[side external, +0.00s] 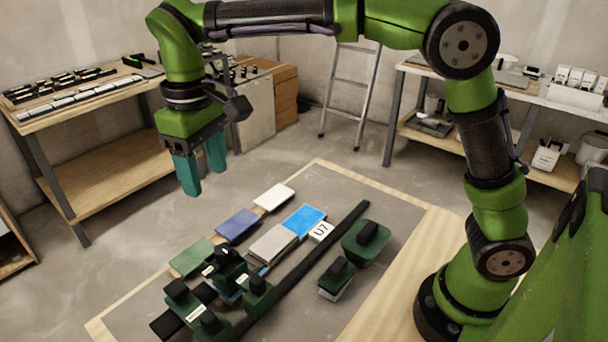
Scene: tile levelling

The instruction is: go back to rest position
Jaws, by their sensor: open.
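My gripper (202,176) hangs at the upper left in the side external view, fingers pointing down. Its two teal fingers are apart with nothing between them. It is above and to the left of the work board (340,187), clear of everything on it. On the board lie a white tile (274,197), a blue tile (238,225), a green tile (193,256), a bright blue tile (304,219) and a grey tile (272,243). Several dark green blocks with black knobs (258,291) cluster at the front and partly hide what is under them.
A long black bar (310,262) lies across the board. Two green blocks with black knobs (366,243) (336,279) and a white card marked U7 (321,232) are near it. A wooden workbench (100,100) stands left, a ladder (352,95) behind, shelving (480,135) right.

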